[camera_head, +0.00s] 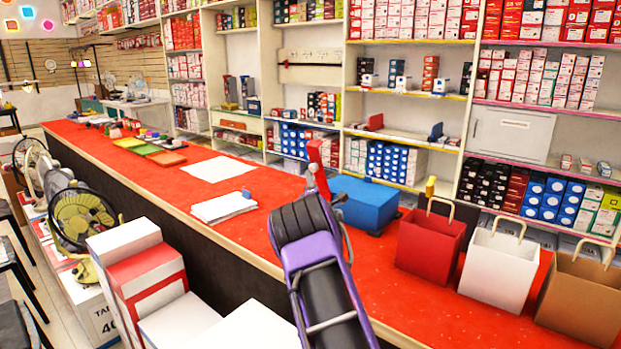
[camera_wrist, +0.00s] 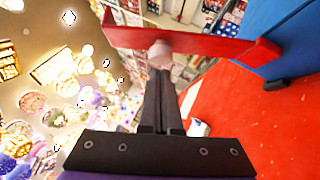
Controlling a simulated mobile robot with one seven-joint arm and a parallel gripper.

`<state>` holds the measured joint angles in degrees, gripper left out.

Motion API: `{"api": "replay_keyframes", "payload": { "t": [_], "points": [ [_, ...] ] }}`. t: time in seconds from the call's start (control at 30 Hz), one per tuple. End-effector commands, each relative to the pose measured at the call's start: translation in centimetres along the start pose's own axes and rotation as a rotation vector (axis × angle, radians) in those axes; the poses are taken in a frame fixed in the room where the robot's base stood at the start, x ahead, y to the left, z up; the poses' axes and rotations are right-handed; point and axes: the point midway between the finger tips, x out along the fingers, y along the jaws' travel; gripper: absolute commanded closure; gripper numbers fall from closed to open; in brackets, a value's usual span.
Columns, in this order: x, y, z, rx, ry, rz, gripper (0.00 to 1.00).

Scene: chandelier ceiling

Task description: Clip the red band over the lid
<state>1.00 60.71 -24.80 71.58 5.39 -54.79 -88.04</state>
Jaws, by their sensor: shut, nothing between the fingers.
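The red band (camera_head: 317,158) stands upright at the left side of the blue box (camera_head: 362,203), above its lid. In the wrist view the band (camera_wrist: 215,45) runs across the top, and its right end meets the blue box (camera_wrist: 277,35). A pale pinkish knob (camera_wrist: 160,53) sits on the band. My gripper (camera_wrist: 161,75) is shut and empty, with its dark fingertips at this knob; I cannot tell whether they touch. In the head view my purple arm hides most of the gripper and part of the band's lower end.
The box stands on a long red counter (camera_head: 262,228). Red, white and brown paper bags (camera_head: 431,243) stand to its right, and a small yellow piece (camera_head: 430,187) shows near its right side. White papers (camera_head: 222,207) lie to the left. Stocked shelves (camera_head: 400,110) stand behind.

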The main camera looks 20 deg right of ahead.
Motion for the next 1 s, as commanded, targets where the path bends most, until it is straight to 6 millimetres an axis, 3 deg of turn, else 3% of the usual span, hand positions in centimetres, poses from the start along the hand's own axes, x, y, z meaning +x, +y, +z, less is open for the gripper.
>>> {"api": "replay_keyframes", "payload": {
  "t": [0.67,1.0],
  "points": [
    [0.8,0.3,0.8,0.017,-0.001,-0.015,1.00],
    [2.6,1.6,2.7,0.153,-0.002,-0.150,1.00]
  ]
}}
